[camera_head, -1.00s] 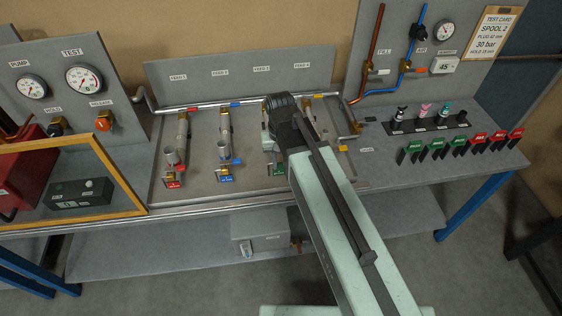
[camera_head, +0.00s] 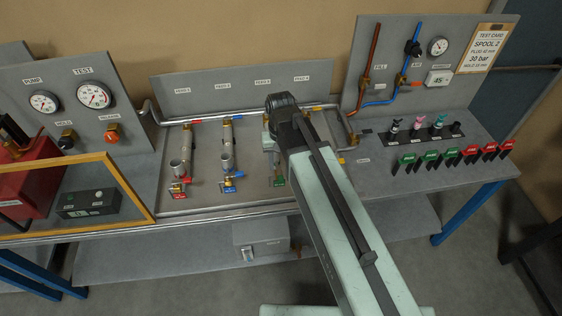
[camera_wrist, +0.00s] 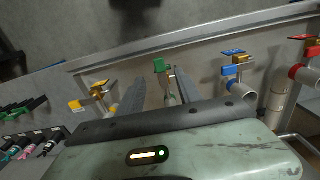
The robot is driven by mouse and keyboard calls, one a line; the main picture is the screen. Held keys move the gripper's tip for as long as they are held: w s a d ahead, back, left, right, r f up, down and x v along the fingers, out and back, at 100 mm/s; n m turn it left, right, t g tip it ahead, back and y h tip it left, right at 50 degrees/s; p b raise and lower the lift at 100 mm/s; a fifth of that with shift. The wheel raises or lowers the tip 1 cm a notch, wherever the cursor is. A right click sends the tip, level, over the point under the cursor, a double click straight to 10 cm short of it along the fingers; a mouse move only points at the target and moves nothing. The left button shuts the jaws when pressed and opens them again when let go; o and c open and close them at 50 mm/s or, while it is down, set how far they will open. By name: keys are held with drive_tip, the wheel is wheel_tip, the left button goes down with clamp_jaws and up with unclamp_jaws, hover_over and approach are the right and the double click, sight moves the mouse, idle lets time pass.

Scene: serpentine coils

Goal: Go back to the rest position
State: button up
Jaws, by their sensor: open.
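My gripper (camera_wrist: 160,80) is open in the wrist view, its two grey fingers apart. Between them, farther off, shows the green-handled valve (camera_wrist: 161,66) of the third feed. No held thing shows between the fingers. In the head view my arm reaches out over the bench, bent at its dark elbow, and hides most of the third and fourth feed lines. The gripper itself is mostly hidden there behind the arm. The green tag (camera_head: 279,181) of the third feed shows just left of the arm.
The bench tray (camera_head: 205,204) holds the red (camera_head: 179,188) and blue (camera_head: 229,186) feed valves with upright pipe ends. A wood-framed screen (camera_head: 123,184) stands left. Several green and red clips (camera_head: 430,160) and small plugs line the right. Floor shows in front of the bench.

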drive_tip(key=shift+r, duration=0.15)
drive_tip(key=d+f+m+b, duration=0.1)
drive_tip(key=d+f+b, duration=0.4)
drive_tip(key=d+f+m+b, duration=0.1)
drive_tip(key=d+f+b, duration=0.4)
drive_tip(key=d, duration=0.1)
drive_tip(key=s+d+f+b, duration=0.1)
drive_tip(key=d+f+b, duration=0.4)
drive_tip(key=d, duration=0.1)
drive_tip(key=shift+f+m+b, duration=0.2)
drive_tip(key=shift+m+b, duration=0.2)
drive_tip(key=s+d, duration=0.2)
drive_tip(key=shift+s+d+f+n, duration=0.15)
drive_tip(key=shift+s+d+n, duration=0.15)
drive_tip(key=shift+d+n, duration=0.1)
drive_tip(key=shift+a, duration=0.1)
